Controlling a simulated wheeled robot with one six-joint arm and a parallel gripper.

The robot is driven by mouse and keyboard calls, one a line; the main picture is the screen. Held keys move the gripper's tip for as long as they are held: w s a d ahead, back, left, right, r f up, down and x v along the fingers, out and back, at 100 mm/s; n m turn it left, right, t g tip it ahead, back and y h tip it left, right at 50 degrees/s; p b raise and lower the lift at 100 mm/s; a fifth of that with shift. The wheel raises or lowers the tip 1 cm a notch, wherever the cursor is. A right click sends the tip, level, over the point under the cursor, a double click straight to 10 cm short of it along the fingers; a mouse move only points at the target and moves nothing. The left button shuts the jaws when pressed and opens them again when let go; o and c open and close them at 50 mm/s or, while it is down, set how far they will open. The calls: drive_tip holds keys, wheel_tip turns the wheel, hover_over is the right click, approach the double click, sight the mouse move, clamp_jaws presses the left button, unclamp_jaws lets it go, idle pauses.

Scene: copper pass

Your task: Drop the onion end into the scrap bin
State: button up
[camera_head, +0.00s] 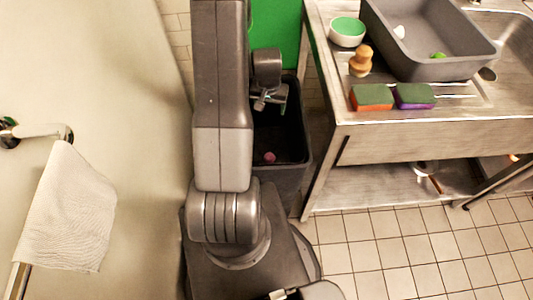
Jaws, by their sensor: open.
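The dark scrap bin (291,183) stands on the floor between my arm and the metal counter. A small pinkish piece (269,157), which looks like the onion end, lies inside the bin, low and near its front side as seen here. My gripper (268,102) is above the far part of the bin opening, apart from the piece. Its jaws are open and I see nothing between them. My arm hides the left part of the bin.
The metal counter (350,145) at right holds a grey tub (415,70) with a white and a green bit in it, a green-topped bowl (347,33), a wooden brush (361,62) and two sponges (372,97). A cloth (68,210) hangs at left. Tiled floor (400,250) is clear at lower right.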

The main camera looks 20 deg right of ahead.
wheel_tip(320, 180, up, 11)
drive_tip(key=s, duration=0.1)
drive_tip(key=shift+s+a, duration=0.2)
drive_tip(key=shift+a, duration=0.25)
drive_tip(key=shift+r, duration=0.1)
wheel_tip(320, 180, down, 12)
drive_tip(key=w+d, duration=0.1)
drive_tip(key=shift+w+f, duration=0.2)
drive_tip(key=shift+w, duration=0.15)
idle(0.5)
